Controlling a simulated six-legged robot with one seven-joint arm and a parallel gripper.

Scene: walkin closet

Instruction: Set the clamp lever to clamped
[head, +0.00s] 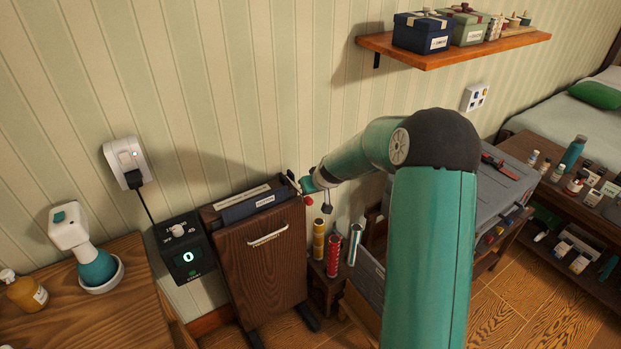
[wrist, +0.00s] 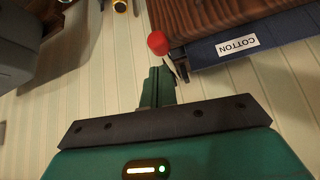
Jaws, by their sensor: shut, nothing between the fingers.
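A dark wooden press-like cabinet (head: 265,262) with a silver handle stands against the wall. A lever with a red knob (head: 309,200) sits at its upper right side; the knob also shows in the wrist view (wrist: 157,43). My gripper (head: 307,185) is beside the lever at the cabinet's top right corner. In the wrist view my gripper (wrist: 158,76) is shut and empty, its tips just below the red knob in the picture. I cannot tell whether they touch the lever. Part of the lever's arm is hidden by the fingers.
A black control box (head: 187,250) with a dial is left of the cabinet. A blue cloth (head: 255,205) labelled COTTON lies in the cabinet's top. Several spray cans (head: 333,255) stand to the right. A wooden shelf (head: 460,52) with boxes hangs above.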

